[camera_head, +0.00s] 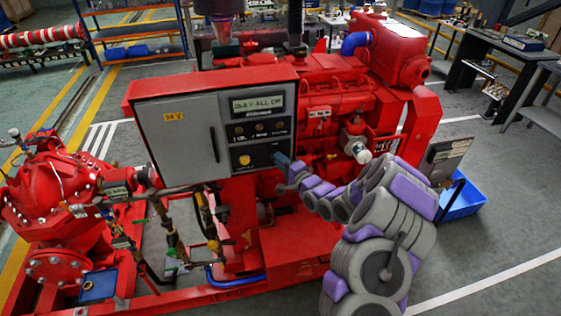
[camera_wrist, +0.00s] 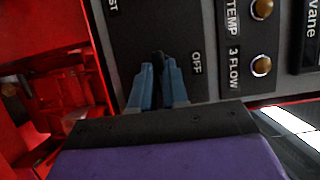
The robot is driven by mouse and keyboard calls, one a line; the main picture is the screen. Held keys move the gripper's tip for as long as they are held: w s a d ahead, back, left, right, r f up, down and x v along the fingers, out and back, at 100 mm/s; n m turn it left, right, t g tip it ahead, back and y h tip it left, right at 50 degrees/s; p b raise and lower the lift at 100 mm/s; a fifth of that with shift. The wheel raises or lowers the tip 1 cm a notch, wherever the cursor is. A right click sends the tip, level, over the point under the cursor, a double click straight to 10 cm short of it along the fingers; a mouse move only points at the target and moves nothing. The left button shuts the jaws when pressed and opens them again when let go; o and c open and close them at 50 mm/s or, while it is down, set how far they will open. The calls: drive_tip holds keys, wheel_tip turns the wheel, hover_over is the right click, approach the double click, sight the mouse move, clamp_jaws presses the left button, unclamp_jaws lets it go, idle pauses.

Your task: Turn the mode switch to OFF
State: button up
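The mode switch (camera_wrist: 158,58) is a small dark knob on the dark lower panel of the control box. In the wrist view its tip shows between my blue fingertips, and most of it is hidden by them. An OFF label (camera_wrist: 196,62) is printed to its right in that sideways picture. My gripper (camera_wrist: 159,68) is at the panel with its fingers close together, one on each side of the knob, and seems shut on it. In the head view my gripper (camera_head: 279,159) reaches the lower right of the control box (camera_head: 180,139), where the switch is hidden.
A yellow knob (camera_head: 245,160) sits left of my gripper on the same panel. A lit display (camera_head: 257,105) and several indicators are above. The red engine (camera_head: 335,100) stands close behind my arm. A blue bin (camera_head: 462,200) is on the floor at the right.

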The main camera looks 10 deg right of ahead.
clamp_jaws()
drive_tip(key=shift+f, duration=0.1)
drive_tip(key=shift+n, duration=0.4)
drive_tip(key=shift+s+a+r+n+g+h+b, duration=0.15)
drive_tip(key=shift+n+g+h+b, duration=0.4)
drive_tip(key=shift+n+h, duration=1.05)
drive_tip(key=shift+w+a+r+n+g+h+b, duration=0.15)
drive_tip(key=shift+n+g+h+b, duration=0.4)
drive_tip(key=shift+n, duration=2)
drive_tip(key=shift+s+a+n+g+h+b, duration=0.15)
drive_tip(key=shift+n+g+h+b, duration=0.3)
drive_tip(key=shift+n+h, duration=1.2)
drive_tip(key=shift+n+y, duration=0.4)
drive_tip(key=shift+n, duration=0.1)
